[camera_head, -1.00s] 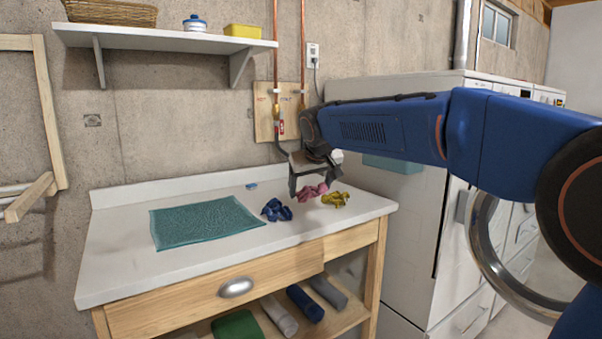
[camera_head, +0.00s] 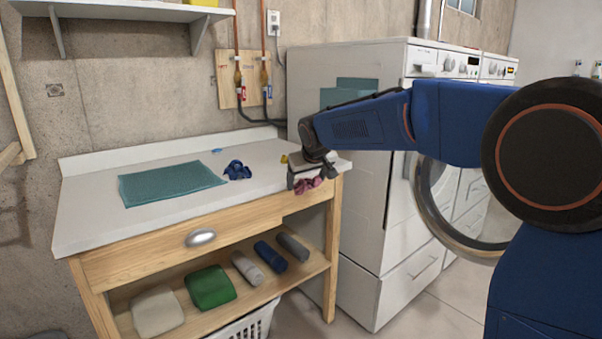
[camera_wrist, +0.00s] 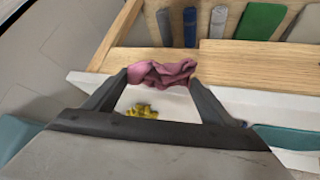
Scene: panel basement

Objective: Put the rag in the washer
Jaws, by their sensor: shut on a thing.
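My gripper (camera_head: 308,181) is shut on a crumpled pink rag (camera_head: 309,186), held near the right front corner of the white counter. In the wrist view the pink rag (camera_wrist: 161,74) spans between the two fingertips. A blue rag (camera_head: 237,170) lies on the counter. A yellow rag (camera_head: 284,159) lies behind my gripper, mostly hidden, and shows in the wrist view (camera_wrist: 140,111). The white washer (camera_head: 390,170) stands right of the counter. Its round door (camera_head: 436,205) stands swung open. My arm covers part of the front, and the drum opening is hidden.
A teal mat (camera_head: 170,182) lies on the white counter (camera_head: 90,215). The shelf below holds rolled and folded cloths (camera_head: 210,286). A white basket (camera_head: 245,325) stands on the floor under it. Free floor (camera_head: 400,312) lies before the washer.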

